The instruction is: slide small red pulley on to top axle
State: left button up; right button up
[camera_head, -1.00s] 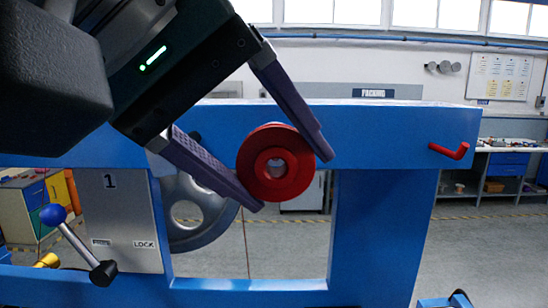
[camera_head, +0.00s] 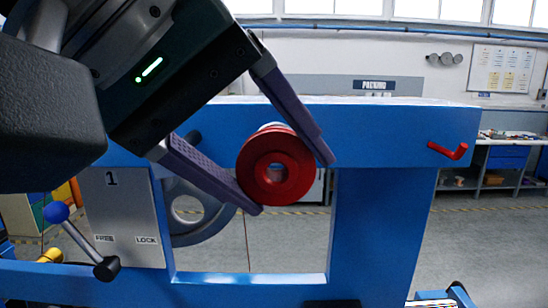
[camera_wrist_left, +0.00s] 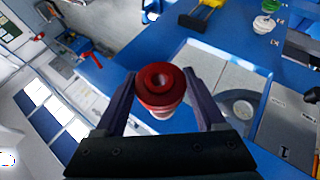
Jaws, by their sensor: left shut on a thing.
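The small red pulley (camera_head: 275,170), a thick ring with a central hole, is between the two purple fingers of my left gripper (camera_head: 292,187). The fingers are shut on its sides. In the left wrist view the pulley (camera_wrist_left: 160,84) sits between the fingertips of the left gripper (camera_wrist_left: 165,78). A pale rim shows just behind the pulley's upper edge in the head view; I cannot tell what it belongs to. The pulley is in front of the blue frame's top beam (camera_head: 400,135). The top axle cannot be made out. My right gripper is not in view.
A grey wheel (camera_head: 188,232) sits behind the frame's opening. A grey plate (camera_head: 125,205) marked FREE and LOCK has a blue-knobbed lever (camera_head: 80,240) before it. A red bent handle (camera_head: 448,151) sticks out at the beam's right. The frame's opening below the pulley is clear.

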aim_at(273, 188)
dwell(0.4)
pick_arm(q)
jog(key=shift+s+r+p, duration=0.1)
jog(key=shift+s+p, duration=0.45)
jog(key=shift+s, duration=0.25)
jog(key=shift+s+p, duration=0.4)
jog(key=shift+s, duration=0.55)
